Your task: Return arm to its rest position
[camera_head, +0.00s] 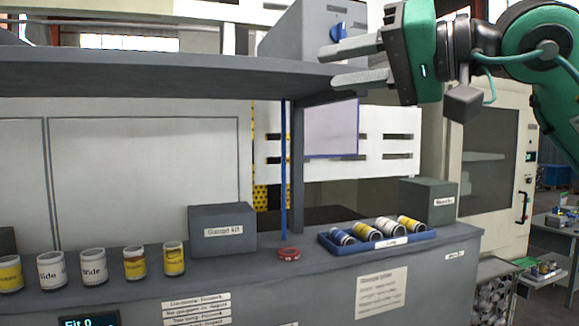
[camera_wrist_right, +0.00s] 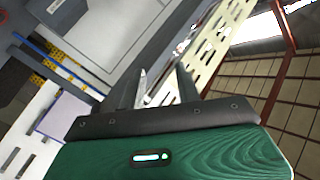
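My right arm comes in from the upper right in the head view. My right gripper (camera_head: 350,62) is held high, pointing left, in front of the right end of the upper shelf (camera_head: 200,72). Its two fingers are apart with nothing between them. In the right wrist view the fingers (camera_wrist_right: 158,88) also show apart and empty. My left gripper and left arm are not in the head view.
On the grey counter (camera_head: 240,270) below stand several labelled cans (camera_head: 93,266), a grey box (camera_head: 222,230), a red ring (camera_head: 288,254) and a blue tray (camera_head: 385,245) with cans. A grey post (camera_head: 297,170) stands below the shelf. A second box (camera_head: 428,200) stands at right.

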